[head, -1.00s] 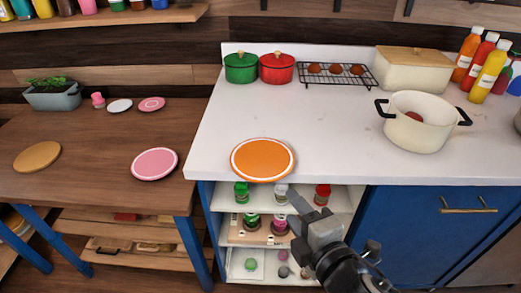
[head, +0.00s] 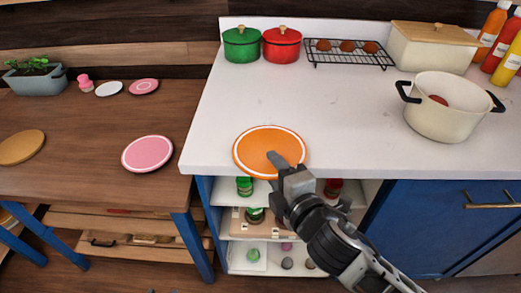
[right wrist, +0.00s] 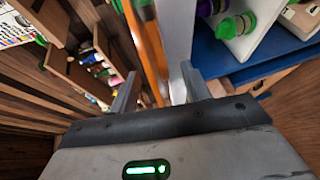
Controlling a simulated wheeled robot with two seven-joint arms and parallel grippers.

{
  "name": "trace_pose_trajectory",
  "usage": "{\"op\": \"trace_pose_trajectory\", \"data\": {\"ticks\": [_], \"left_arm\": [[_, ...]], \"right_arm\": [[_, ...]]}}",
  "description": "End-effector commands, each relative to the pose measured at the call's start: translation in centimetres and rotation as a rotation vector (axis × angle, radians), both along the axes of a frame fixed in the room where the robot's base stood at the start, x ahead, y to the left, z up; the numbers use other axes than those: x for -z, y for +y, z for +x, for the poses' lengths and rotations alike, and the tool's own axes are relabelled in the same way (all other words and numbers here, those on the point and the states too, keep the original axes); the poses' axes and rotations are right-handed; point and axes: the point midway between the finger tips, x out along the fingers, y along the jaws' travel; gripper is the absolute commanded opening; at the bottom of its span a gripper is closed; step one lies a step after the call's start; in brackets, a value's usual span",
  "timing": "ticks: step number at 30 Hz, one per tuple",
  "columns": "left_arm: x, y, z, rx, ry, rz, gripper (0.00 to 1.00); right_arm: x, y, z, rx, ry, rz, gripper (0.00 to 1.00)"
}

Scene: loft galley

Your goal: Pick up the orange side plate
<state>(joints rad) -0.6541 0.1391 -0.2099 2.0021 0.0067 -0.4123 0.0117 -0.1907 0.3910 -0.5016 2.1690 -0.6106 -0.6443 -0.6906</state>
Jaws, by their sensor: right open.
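The orange side plate (head: 255,149) with a white ring near its rim lies flat at the front edge of the white counter. Its near rim reaches the edge. My right gripper (head: 277,162) is open, and its finger overlaps the plate's near right part in the head view. In the right wrist view the plate (right wrist: 150,48) shows edge-on as an orange band, running between the two open fingers (right wrist: 160,92). Contact between fingers and plate cannot be told. My left gripper is in neither view.
The white counter (head: 340,110) is clear around the plate. A cream pot (head: 440,118) stands to the right, with green (head: 241,45) and red (head: 281,45) pots behind. Open shelves (head: 235,222) with jars lie below. A pink plate (head: 147,153) lies on the wooden table.

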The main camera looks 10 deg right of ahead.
Motion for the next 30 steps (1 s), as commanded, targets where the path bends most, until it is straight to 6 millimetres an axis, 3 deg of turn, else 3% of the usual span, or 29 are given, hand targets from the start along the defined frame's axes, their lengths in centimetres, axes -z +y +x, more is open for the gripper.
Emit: {"op": "trace_pose_trajectory", "data": {"ticks": [6, 11, 12, 23, 30], "left_arm": [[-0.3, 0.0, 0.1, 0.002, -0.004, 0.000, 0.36], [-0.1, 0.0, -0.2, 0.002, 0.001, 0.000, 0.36], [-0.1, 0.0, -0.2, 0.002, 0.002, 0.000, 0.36], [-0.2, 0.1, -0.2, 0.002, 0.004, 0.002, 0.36], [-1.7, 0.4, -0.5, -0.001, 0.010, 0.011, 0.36]], "right_arm": [[0.0, 0.0, 0.0, 0.002, 0.001, 0.000, 0.47], [0.0, 0.0, 0.0, 0.001, 0.001, 0.000, 0.03], [0.0, 0.0, 0.0, 0.001, 0.001, 0.000, 0.00], [-0.3, 0.0, 0.0, 0.000, 0.000, 0.001, 0.00], [-2.4, 0.3, 0.1, -0.005, 0.000, 0.001, 0.00]]}}
